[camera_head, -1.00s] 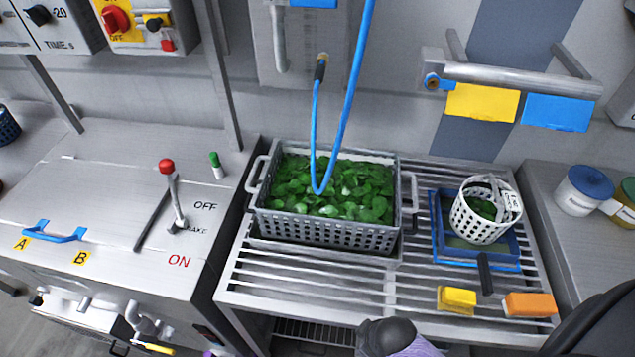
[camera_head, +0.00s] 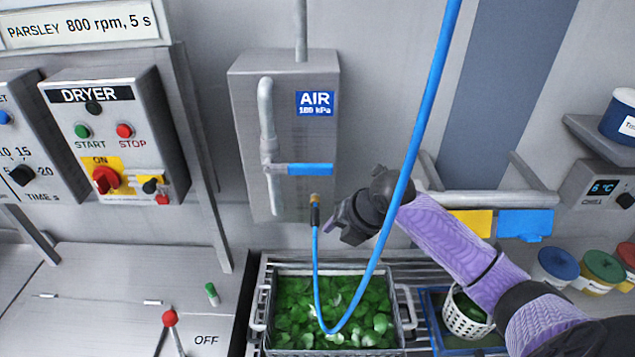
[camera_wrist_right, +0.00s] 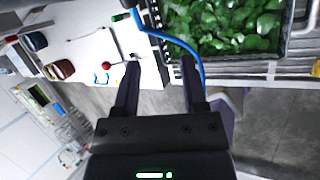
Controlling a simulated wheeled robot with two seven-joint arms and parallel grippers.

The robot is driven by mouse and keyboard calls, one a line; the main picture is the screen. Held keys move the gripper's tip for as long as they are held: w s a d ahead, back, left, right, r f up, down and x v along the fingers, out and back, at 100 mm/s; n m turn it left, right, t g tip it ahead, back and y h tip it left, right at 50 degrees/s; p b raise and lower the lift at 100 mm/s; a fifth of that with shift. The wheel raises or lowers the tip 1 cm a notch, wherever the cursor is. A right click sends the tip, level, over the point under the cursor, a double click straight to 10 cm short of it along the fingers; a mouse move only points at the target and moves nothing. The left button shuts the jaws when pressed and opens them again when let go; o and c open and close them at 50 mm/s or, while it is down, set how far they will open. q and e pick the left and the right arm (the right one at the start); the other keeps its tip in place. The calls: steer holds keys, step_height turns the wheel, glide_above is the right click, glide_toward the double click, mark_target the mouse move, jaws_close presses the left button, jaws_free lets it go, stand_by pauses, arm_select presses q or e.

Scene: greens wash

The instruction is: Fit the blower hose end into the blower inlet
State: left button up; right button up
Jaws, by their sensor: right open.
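The blue hose (camera_head: 433,80) hangs from above, loops down over the greens and rises to a brass-tipped hose end (camera_head: 315,205). That end is at the lower right front of the grey AIR box (camera_head: 250,130); I cannot tell whether it is seated in anything. No opening that I can identify as the blower inlet shows. My right gripper (camera_head: 343,233) is just right of the hose end, apart from it, and open and empty. In the right wrist view its two fingers (camera_wrist_right: 160,68) are spread, with the hose (camera_wrist_right: 180,42) passing beyond them. My left gripper is not in view.
A grey crate of greens (camera_head: 403,315) stands below on a slatted rack. A white basket (camera_head: 462,318) is to its right. A rail (camera_head: 490,198) with yellow and blue tags is behind my right arm. The dryer panel (camera_head: 110,130) is at left.

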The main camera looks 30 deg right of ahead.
mark_target(315, 236)
step_height(315, 236, up, 4)
steer(key=w+n, duration=0.2)
steer(key=shift+n, duration=0.3)
steer(key=x, duration=0.9)
steer(key=shift+s+f, duration=0.1)
steer(key=shift+f, duration=0.1)
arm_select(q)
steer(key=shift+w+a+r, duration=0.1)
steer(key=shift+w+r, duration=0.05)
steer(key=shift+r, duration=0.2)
arm_select(e)
jaws_close()
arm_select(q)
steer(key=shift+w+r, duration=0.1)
arm_select(e)
steer(key=shift+s+a+r+p, duration=0.15)
steer(key=shift+s+a+p, duration=0.25)
steer(key=shift+s+p, duration=0.45)
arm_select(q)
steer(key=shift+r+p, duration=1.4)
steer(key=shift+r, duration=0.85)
arm_select(e)
steer(key=shift+s+a, duration=0.85)
steer(key=shift+s, duration=0.35)
